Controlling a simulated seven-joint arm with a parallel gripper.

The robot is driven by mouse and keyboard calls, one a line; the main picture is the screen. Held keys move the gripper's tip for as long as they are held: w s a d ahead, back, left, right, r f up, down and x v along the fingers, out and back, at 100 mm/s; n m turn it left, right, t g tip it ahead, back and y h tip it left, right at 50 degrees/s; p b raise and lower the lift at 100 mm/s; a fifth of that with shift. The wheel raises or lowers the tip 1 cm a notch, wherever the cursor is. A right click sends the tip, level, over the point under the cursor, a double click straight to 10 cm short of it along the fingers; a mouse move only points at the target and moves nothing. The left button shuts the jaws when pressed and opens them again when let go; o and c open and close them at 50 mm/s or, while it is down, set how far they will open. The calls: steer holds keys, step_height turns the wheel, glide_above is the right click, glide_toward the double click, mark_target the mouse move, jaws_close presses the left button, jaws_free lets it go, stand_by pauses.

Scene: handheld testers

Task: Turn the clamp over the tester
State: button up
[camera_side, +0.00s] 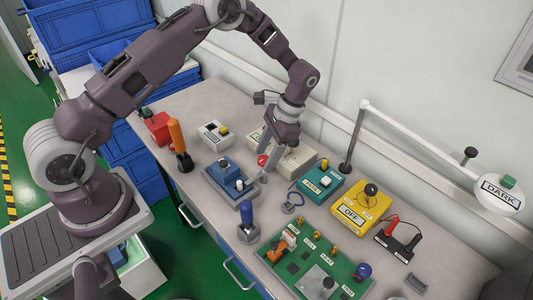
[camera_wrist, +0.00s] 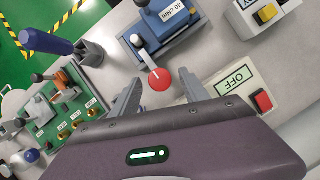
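A blue tester (camera_side: 228,182) on a grey base stands on the bench; in the wrist view the tester (camera_wrist: 172,30) carries a label reading "40 cNm". A grey lever with a red ball knob (camera_wrist: 159,80) reaches out from its near side; I take it for the clamp. The red knob also shows in the side view (camera_side: 262,160). My gripper (camera_side: 268,170) points down beside the tester, at the knob. In the wrist view my gripper (camera_wrist: 161,75) is open, its fingers on either side of the knob, with gaps visible. Whether a finger touches it cannot be told.
A blue upright handle (camera_side: 246,218) stands in front of the tester. A cream box (camera_side: 296,160) marked OFF in the wrist view sits behind my fingers. A teal box (camera_side: 320,182), yellow box (camera_side: 360,212) and green board (camera_side: 315,265) lie right. An orange-handled tool (camera_side: 178,140) stands left.

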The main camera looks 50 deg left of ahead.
steer(key=v, duration=0.7)
steer(key=shift+r, duration=0.15)
steer(key=s+r+n+t, duration=0.1)
steer(key=s+r+t, duration=0.1)
steer(key=s+r, duration=0.35)
steer(key=s+r+t+h, duration=0.1)
steer(key=s+r, duration=0.1)
steer(key=r, duration=0.7)
steer(key=s+r+n+t, duration=0.1)
steer(key=s+r+t, duration=0.15)
steer(key=r, duration=0.45)
steer(key=s+d+r+n+t, duration=0.1)
steer(key=s+t, duration=0.3)
steer(key=s, duration=1.3)
steer(key=shift+s+d+r+n+h, duration=0.15)
steer(key=shift+s+d+n+h, duration=0.2)
steer(key=shift+n, duration=0.45)
